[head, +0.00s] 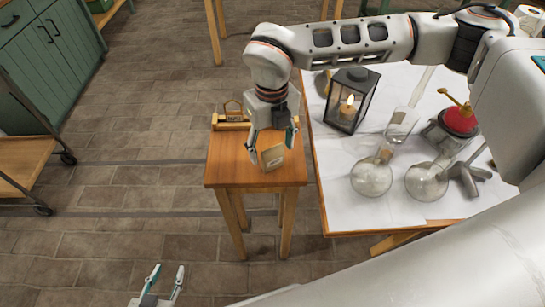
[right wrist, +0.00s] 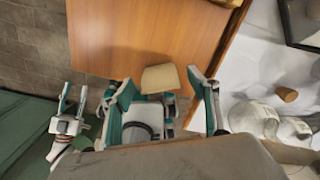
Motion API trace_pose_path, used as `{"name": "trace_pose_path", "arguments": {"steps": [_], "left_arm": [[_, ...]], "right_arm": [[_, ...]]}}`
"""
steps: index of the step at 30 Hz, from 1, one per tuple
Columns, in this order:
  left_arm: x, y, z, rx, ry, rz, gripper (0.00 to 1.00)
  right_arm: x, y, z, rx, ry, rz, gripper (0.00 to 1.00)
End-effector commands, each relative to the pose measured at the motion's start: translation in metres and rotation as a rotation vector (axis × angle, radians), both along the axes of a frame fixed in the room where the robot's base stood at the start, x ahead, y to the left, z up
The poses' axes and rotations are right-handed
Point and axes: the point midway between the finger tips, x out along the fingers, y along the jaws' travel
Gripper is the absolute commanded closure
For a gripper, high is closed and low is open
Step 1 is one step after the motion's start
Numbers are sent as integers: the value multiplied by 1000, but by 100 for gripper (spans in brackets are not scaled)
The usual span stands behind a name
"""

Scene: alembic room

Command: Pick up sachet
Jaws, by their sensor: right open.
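The sachet (head: 272,157) is a small tan, flat piece over the front part of a small wooden table. It also shows in the right wrist view (right wrist: 160,78), near the table edge and between the fingertips. My right gripper (head: 271,138) reaches down over the table from the right, its fingers apart on both sides of the sachet. I cannot tell whether either finger touches it. In the right wrist view, the teal-lined fingers (right wrist: 162,80) show a gap to each side of it. My left gripper (head: 160,285) is open and empty, low over the floor at the bottom of the head view.
The small wooden table (head: 225,170) carries a wooden rack (head: 232,118) at its back. Right of it, a white-covered table (head: 325,190) holds a lantern (head: 351,100), glass flasks (head: 372,177) and a red-topped vessel (head: 459,119). A green cabinet (head: 40,70) stands left. Floor between is clear.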

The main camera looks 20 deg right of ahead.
Motion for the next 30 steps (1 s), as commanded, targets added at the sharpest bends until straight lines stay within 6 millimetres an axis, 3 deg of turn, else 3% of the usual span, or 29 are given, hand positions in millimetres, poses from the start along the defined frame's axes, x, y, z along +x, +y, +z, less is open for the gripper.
{"name": "trace_pose_path", "arguments": {"steps": [6,14,19,30], "left_arm": [[1,0,0,0,-1,0,64],[3,0,1,1,-7,0,64],[4,0,2,1,-7,0,64],[4,0,2,0,-8,0,64]], "right_arm": [[-5,-1,-33,-2,4,0,40],[-5,0,-37,0,1,1,40],[-5,0,-37,0,2,1,77],[-4,-1,-36,0,1,1,77]]}}
